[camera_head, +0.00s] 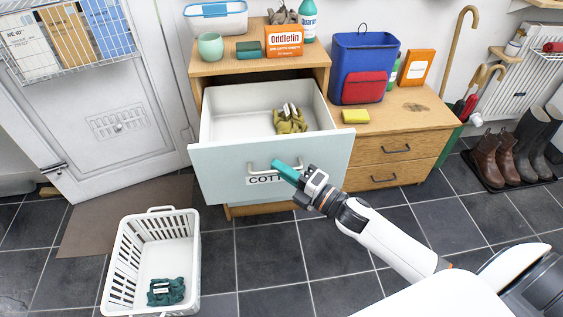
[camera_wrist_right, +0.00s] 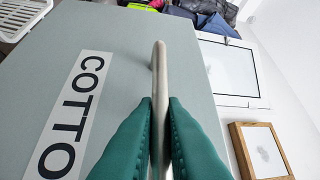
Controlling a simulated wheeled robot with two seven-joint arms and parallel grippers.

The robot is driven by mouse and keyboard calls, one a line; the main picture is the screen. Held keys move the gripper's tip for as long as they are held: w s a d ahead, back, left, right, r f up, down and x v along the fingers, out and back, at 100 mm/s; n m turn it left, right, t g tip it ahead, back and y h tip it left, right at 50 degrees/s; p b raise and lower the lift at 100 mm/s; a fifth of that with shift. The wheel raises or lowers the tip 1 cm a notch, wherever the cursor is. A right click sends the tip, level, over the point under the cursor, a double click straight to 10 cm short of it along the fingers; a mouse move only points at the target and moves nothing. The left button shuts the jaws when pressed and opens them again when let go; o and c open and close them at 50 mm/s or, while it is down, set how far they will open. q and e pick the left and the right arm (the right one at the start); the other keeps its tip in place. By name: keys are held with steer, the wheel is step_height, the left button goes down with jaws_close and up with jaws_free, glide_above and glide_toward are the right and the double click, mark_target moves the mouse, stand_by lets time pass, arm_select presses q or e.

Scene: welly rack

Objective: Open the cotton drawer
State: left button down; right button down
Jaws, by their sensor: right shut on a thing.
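The cotton drawer (camera_head: 225,175) is the pale blue-fronted one in the wooden dresser, and it stands pulled well out. Its white inside shows, with an olive-green bundled garment (camera_head: 291,120) in it. The label, partly hidden, reads "COTT" in the head view and "COTTO" (camera_wrist_right: 72,120) in the right wrist view. My right gripper (camera_head: 286,172) is at the drawer front, its teal fingers shut on the light bar handle (camera_wrist_right: 159,105). The handle also shows in the head view (camera_head: 262,167). My left gripper is not in view.
A white laundry basket (camera_head: 122,255) with a dark teal garment stands on the floor at front left. A blue bag (camera_head: 362,60), a yellow sponge (camera_head: 355,117) and an orange box (camera_head: 417,67) stand on the lower dresser top. Boots (camera_head: 495,155) stand far right. Tiled floor before the drawer is clear.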

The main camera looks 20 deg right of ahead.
steer(key=shift+s, duration=0.2)
steer(key=c, duration=1.8)
jaws_free()
steer(key=v, duration=1.2)
